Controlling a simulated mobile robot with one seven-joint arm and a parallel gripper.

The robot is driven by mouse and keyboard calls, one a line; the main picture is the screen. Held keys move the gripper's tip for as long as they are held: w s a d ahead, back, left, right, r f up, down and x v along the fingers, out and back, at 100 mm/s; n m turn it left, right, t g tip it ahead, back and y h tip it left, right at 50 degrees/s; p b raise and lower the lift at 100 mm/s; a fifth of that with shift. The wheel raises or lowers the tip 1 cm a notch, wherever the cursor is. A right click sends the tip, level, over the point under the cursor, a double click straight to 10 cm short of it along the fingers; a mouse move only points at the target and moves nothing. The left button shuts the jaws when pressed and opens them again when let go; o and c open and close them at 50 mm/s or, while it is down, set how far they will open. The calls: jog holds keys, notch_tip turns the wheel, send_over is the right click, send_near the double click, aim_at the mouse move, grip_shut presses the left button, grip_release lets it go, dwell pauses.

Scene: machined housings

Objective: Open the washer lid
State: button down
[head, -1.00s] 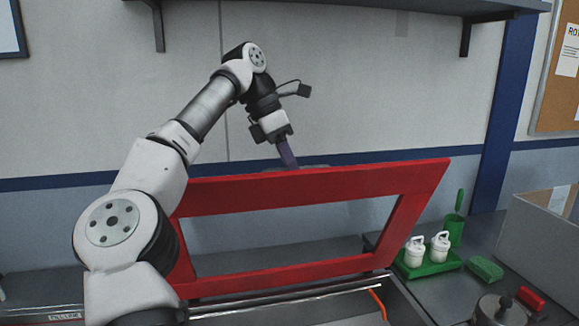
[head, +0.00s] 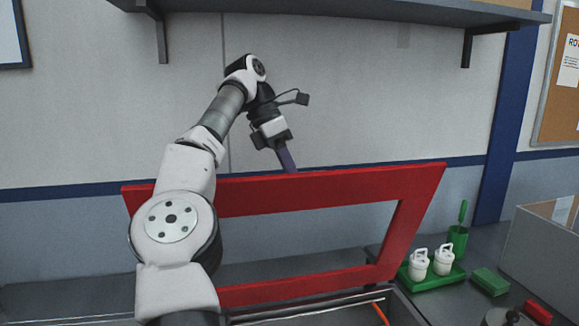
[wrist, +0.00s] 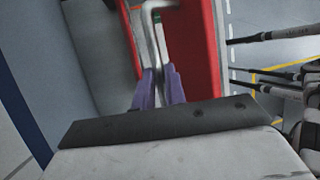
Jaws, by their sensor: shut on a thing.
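The washer lid (head: 330,187) is a red frame with a large open middle, standing raised and close to upright in the head view. Its lower edge is by the rim of the washer tub (head: 330,306). In the wrist view the red lid (wrist: 203,60) runs up the picture beside a pale metal handle (wrist: 150,30). My gripper (head: 289,168) is at the lid's top edge, with its tips hidden behind it. In the wrist view my gripper's purple fingers (wrist: 160,85) are shut on the handle.
A green tray (head: 432,278) with two white lidded containers (head: 443,259) stands right of the lid. A green sponge-like block (head: 490,281) and a grey box (head: 545,250) are further right. A dark shelf (head: 340,12) hangs above, and the wall is behind the lid.

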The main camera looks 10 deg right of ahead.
jog(key=c, duration=1.8)
grip_release()
jog(key=shift+w+a+f, duration=0.15)
jog(key=shift+w+f, duration=0.05)
jog(key=shift+f, duration=0.3)
jog(key=o, duration=0.3)
jog(key=shift+w+f, duration=0.2)
jog(key=shift+w, duration=0.2)
jog(key=shift+o, duration=0.2)
jog(key=shift+s+r, duration=0.25)
jog(key=shift+r, duration=0.05)
